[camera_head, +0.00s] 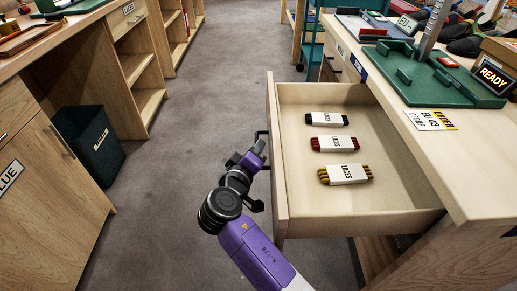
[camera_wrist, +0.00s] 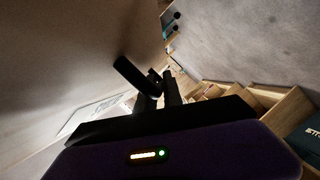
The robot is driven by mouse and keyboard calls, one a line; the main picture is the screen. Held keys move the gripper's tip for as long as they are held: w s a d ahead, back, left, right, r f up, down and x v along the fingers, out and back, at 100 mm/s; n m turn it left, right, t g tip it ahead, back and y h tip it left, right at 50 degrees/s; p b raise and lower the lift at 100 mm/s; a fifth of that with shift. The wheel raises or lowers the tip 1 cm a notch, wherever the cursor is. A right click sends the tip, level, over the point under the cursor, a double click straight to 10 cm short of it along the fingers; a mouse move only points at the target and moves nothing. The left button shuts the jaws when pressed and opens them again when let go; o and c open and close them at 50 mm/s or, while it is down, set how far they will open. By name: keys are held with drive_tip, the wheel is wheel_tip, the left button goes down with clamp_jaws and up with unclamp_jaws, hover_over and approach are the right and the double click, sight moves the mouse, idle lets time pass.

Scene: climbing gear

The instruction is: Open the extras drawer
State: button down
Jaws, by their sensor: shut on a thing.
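The extras drawer (camera_head: 405,224) stands pulled well out of the right-hand counter in the head view. Its pale wood inside is in full view. Three bundles labelled LACES lie in it: a black one (camera_head: 327,119), a red one (camera_head: 334,143) and a yellow one (camera_head: 345,174). My gripper (camera_head: 262,146) is at the outer side of the drawer front, shut on its dark handle (camera_head: 258,134). In the wrist view my fingers (camera_wrist: 158,92) are close together at the dark handle bar (camera_wrist: 130,72). The exact contact is dark and hard to make out.
The counter top (camera_head: 385,100) carries a green measuring tray (camera_head: 437,79) and a READY display (camera_head: 493,77). A dark bin (camera_head: 90,142) stands by the left-hand cabinets. Grey floor (camera_head: 200,95) between the counters is clear.

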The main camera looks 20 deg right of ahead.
drive_tip(key=c, duration=1.8)
unclamp_jaws()
drive_tip(key=shift+o, duration=0.2)
drive_tip(key=p+v, duration=0.2)
drive_tip(key=v, duration=0.5)
drive_tip(key=shift+s+a, duration=0.25)
drive_tip(key=shift+s, duration=0.05)
drive_tip(key=shift+r, duration=0.15)
